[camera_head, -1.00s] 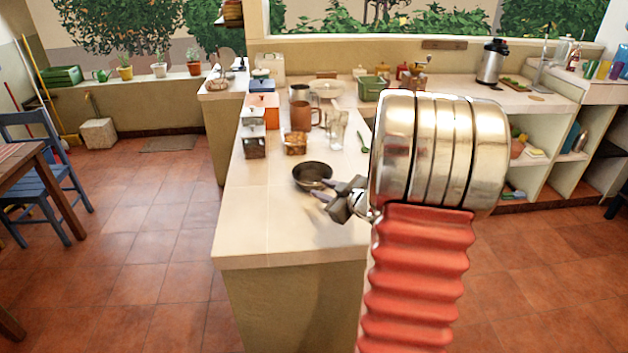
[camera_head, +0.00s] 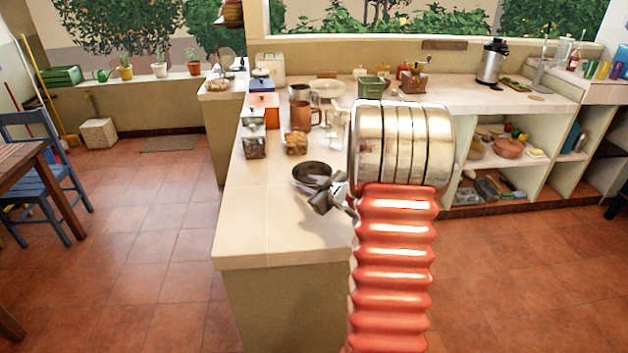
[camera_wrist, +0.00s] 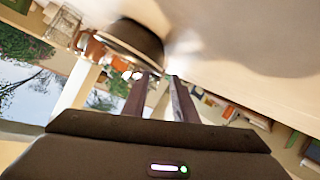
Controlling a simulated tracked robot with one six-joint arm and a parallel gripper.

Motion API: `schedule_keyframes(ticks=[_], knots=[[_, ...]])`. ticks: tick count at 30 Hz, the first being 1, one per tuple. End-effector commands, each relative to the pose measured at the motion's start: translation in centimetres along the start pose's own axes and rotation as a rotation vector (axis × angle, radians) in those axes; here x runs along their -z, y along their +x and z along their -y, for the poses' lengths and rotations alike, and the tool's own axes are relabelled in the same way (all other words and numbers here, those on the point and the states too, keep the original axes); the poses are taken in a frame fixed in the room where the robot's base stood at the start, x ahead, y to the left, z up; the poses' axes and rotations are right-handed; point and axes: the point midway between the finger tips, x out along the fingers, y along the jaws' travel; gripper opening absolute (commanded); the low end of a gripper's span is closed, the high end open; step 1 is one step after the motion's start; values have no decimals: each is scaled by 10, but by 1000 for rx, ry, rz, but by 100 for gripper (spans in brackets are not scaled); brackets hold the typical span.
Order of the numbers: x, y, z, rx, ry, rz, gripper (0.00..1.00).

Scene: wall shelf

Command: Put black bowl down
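The black bowl (camera_head: 312,172) sits upright on the pale tiled counter (camera_head: 262,225), near its front part. It shows large and dark at the top of the wrist view (camera_wrist: 135,38). My gripper (camera_head: 322,186) is low over the counter at the bowl's near right side. In the wrist view my gripper (camera_wrist: 162,76) has a gap between its two fingers, with nothing seen between them. The bowl lies just beyond the fingertips, toward the upper left. I cannot tell whether a finger touches its rim. My wrist and red sleeve hide the counter to the right.
Behind the bowl stand a jar of brown pieces (camera_head: 296,144), a brown mug (camera_head: 301,115), a clear glass (camera_head: 333,131) and several canisters (camera_head: 254,145). The counter in front and left of the bowl is clear up to its edge.

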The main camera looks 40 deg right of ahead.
Motion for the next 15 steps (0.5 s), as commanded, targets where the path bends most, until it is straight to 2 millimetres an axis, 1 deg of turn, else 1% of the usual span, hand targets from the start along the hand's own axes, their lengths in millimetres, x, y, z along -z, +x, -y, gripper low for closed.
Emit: schedule_keyframes(ticks=[4, 7, 15], knots=[[0, 2, 0, 0, 0, 0, 26], [-1, 9, 0, 0, 0, 0, 26], [-3, 42, 0, 1, 1, 1, 26]])
